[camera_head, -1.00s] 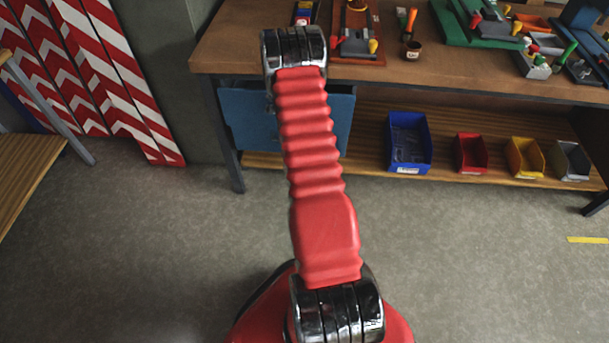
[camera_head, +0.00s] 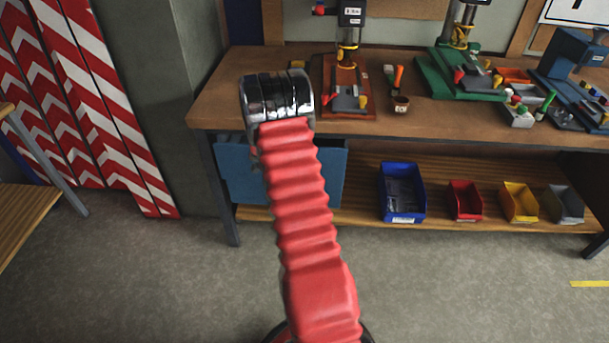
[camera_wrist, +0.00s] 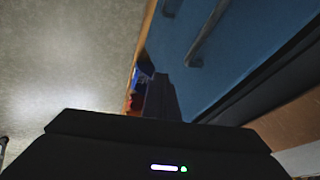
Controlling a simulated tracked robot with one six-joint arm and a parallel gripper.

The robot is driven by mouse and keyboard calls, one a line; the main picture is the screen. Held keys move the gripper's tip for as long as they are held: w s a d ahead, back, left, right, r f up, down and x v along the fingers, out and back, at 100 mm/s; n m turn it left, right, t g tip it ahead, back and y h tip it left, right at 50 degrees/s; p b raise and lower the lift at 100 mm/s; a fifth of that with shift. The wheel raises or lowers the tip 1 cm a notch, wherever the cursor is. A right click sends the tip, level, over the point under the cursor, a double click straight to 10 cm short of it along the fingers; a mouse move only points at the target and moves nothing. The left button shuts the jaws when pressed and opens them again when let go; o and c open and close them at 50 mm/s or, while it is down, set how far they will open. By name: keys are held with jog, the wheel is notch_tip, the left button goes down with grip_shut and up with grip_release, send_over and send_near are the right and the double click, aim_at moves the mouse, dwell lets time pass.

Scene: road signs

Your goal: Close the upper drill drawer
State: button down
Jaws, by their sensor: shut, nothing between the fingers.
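The blue drawer unit (camera_head: 232,172) hangs under the left end of the workbench. My arm crosses in front of it in the head view and hides its middle, so I cannot tell how far the upper drawer is out. In the wrist view a blue drawer front (camera_wrist: 180,75) with a long bar handle (camera_wrist: 207,35) fills the upper right, close and tilted. I cannot tell which drawer it is. My gripper (camera_wrist: 161,97) shows as a dark shape near the blue front, shut and empty. Contact cannot be made out. In the head view the gripper is hidden behind my arm.
The wooden workbench (camera_head: 430,125) carries drill presses and small tools. Its lower shelf holds blue (camera_head: 403,192), red (camera_head: 466,200), yellow (camera_head: 519,202) and grey bins. Striped red-white boards (camera_head: 85,110) stand at the left. The grey floor in front is clear.

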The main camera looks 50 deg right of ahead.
jog(key=shift+v, duration=2.55)
